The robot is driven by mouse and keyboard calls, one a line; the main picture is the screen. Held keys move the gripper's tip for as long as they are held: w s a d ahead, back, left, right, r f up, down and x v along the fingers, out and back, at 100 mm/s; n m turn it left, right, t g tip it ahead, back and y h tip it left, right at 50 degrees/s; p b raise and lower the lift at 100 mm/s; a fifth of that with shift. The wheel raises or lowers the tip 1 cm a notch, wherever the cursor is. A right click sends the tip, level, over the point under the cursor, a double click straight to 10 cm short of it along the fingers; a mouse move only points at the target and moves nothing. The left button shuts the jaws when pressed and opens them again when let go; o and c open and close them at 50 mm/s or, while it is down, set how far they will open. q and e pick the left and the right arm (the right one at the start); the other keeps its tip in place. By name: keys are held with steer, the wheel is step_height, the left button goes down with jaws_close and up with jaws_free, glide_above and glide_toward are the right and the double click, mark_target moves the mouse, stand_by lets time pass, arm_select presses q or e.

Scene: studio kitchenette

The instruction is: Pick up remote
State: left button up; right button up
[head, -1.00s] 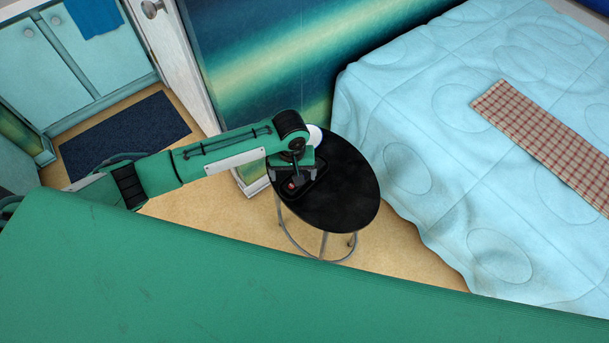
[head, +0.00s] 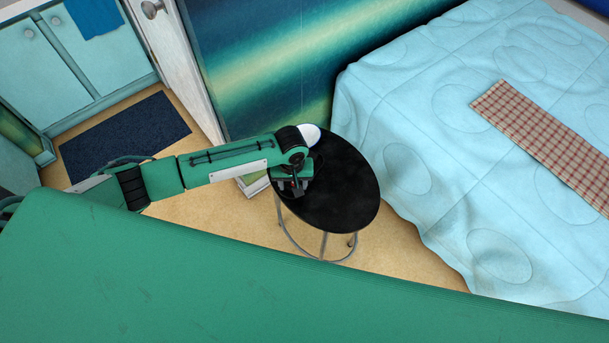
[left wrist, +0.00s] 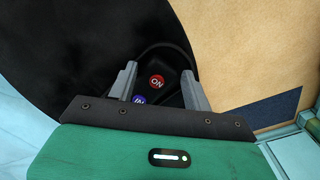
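The remote (left wrist: 157,92) is black with a round red button and a round blue button. In the left wrist view it lies between the fingers of my left gripper (left wrist: 158,72), which stand apart on either side of it; I see no clear contact. The remote appears to be in a dark tray with a curved rim (left wrist: 166,46) on the black round table (head: 340,195). In the head view my left gripper (head: 291,190) is low over the table's left side and hides the remote. My right gripper is not in view.
A white rounded object (head: 310,134) shows at the table's far edge, close behind my left wrist. The bed (head: 440,150) with a checked runner (head: 545,140) stands at the right. A blue mat (head: 120,135) lies on the floor. The table's right half is clear.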

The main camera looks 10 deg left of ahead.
arm_select(q)
steer(key=shift+c, duration=0.8)
steer(key=shift+r, duration=0.15)
